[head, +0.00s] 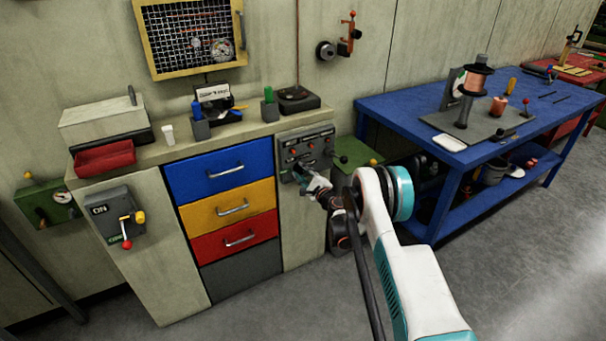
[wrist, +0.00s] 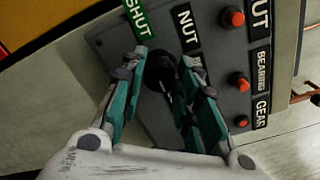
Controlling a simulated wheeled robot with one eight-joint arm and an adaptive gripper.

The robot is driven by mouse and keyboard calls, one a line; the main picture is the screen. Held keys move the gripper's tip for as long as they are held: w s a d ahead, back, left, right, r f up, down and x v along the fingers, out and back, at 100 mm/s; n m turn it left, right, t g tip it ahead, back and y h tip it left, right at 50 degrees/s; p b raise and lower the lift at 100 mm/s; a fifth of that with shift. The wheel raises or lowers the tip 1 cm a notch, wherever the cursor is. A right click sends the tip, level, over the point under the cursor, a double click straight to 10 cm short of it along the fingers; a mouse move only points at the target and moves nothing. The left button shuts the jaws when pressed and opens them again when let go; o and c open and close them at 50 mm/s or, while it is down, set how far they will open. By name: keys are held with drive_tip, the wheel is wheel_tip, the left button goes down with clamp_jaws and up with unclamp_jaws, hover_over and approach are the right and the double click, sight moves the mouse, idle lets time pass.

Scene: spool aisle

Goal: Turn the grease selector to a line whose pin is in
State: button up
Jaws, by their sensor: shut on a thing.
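The grease selector panel (head: 305,134) is a grey box on the right end of the cabinet; it also fills much of the wrist view (wrist: 215,100). Its dark selector knob (wrist: 160,72) sits between the fingers of my gripper (wrist: 164,62), which is shut on it; the fingers partly hide it. A green SHUT label (wrist: 138,18) and a black NUT label (wrist: 186,27) stand beside the knob. Red pins stand by a cut-off label (wrist: 233,17), BEARING (wrist: 238,80) and GEAR (wrist: 240,121). The GEAR pin looks shorter; I cannot tell surely which are in.
The cabinet has blue (head: 221,170), yellow (head: 230,208) and red (head: 240,239) drawers. A blue workbench (head: 395,112) with a wire spool stands to the right. A switch box (head: 112,213) hangs on the cabinet's left end. The floor in front is clear.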

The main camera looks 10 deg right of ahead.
drive_tip(key=o, duration=1.1)
drive_tip(key=shift+c, duration=0.2)
drive_tip(key=shift+s+d, duration=0.1)
drive_tip(key=v, duration=1.2)
